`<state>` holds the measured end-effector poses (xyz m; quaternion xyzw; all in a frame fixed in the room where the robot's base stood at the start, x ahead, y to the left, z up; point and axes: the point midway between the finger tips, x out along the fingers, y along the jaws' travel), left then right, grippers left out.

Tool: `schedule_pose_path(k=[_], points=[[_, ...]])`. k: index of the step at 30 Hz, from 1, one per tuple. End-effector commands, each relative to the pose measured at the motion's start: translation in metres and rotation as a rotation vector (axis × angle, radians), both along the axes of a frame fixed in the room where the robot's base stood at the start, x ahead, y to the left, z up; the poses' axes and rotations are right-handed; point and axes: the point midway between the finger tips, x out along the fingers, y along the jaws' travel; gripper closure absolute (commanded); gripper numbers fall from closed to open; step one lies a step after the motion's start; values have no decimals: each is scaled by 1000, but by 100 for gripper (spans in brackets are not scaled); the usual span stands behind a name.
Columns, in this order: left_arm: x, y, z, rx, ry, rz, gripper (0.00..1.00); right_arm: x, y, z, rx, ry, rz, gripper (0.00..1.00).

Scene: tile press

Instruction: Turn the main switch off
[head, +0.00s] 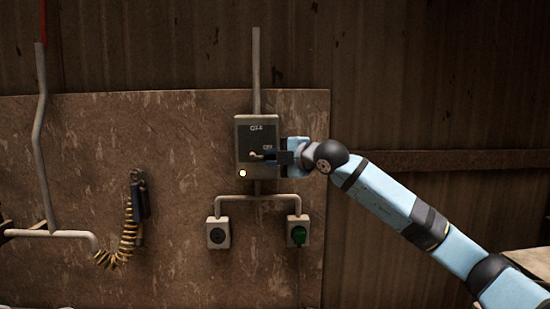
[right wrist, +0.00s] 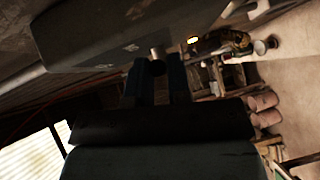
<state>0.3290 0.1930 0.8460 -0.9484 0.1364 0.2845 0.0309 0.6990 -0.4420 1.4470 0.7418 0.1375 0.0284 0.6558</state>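The main switch is a grey box (head: 243,135) with a dark face on the brown panel. Its short pale lever (head: 256,156) sits low on the face, and small lettering there is too small to read surely. A lamp at the box's lower left glows. My right gripper (head: 270,156) reaches in from the right, its fingertips at the lever. In the right wrist view the two dark fingers (right wrist: 158,78) are apart, with the lever's round knob (right wrist: 157,66) between or just beyond their tips. Contact cannot be told. My left gripper is not in view.
A coiled yellow hose (head: 118,250) hangs at left. Conduit (head: 256,70) runs up from the box. The panel around the box is otherwise clear.

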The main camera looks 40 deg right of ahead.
Motion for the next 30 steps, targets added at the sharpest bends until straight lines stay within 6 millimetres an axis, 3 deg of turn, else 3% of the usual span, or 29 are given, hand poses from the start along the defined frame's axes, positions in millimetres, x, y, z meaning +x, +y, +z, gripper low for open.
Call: schedule_pose_path(k=[1,2,15,30], points=[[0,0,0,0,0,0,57,0,0,0,0,0,0,93],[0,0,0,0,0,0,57,0,0,0,0,0,0,100],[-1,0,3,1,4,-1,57,0,0,6,-52,33,0,100],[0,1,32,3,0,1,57,4,7,32,-400,245,1,100]])
